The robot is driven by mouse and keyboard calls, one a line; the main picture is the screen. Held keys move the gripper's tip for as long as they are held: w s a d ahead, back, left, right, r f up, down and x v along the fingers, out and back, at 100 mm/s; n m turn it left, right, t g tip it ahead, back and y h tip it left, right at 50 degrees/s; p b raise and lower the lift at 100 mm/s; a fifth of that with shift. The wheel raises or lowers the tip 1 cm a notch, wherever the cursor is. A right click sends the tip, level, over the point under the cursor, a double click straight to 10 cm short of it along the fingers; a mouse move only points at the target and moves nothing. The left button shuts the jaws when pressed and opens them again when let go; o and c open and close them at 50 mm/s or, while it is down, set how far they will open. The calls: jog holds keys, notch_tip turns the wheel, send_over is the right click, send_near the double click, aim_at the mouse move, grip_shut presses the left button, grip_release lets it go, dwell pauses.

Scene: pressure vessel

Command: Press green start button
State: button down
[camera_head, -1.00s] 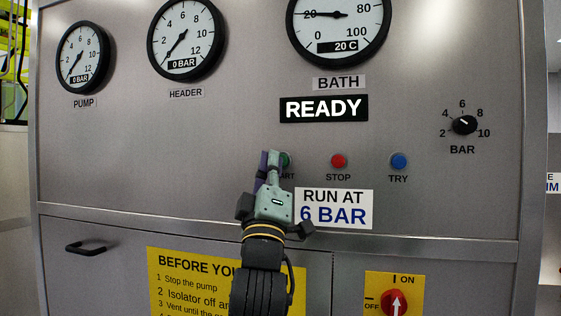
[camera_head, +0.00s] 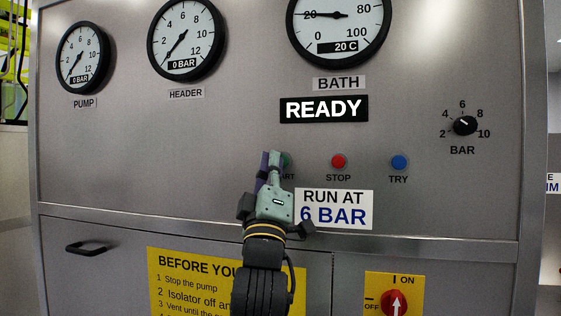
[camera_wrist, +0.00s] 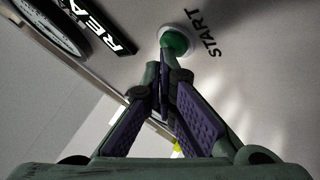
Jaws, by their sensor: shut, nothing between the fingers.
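The green start button (camera_wrist: 176,40) shows in the wrist view at the top middle, in a pale ring beside the word START. In the head view only a sliver of the green button (camera_head: 287,160) shows beside my gripper (camera_head: 270,156), which hides most of it and part of its label. In the wrist view the closed fingertips of my gripper (camera_wrist: 164,64) are right at the lower edge of the button. Nothing is between the fingers. I cannot tell whether the tips touch the button.
A red STOP button (camera_head: 338,161) and a blue TRY button (camera_head: 399,162) are to the right. A READY sign (camera_head: 324,108) is above, and a RUN AT 6 BAR label (camera_head: 334,208) is below. A black BAR knob (camera_head: 465,125) is at the far right.

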jog(key=shift+w+d, duration=0.1)
jog(key=shift+w, duration=0.1)
jog(key=shift+s, duration=0.4)
dwell(0.3)
jog(key=s+a, duration=0.2)
jog(key=s, duration=0.3)
jog(key=shift+s, duration=0.35)
dwell(0.7)
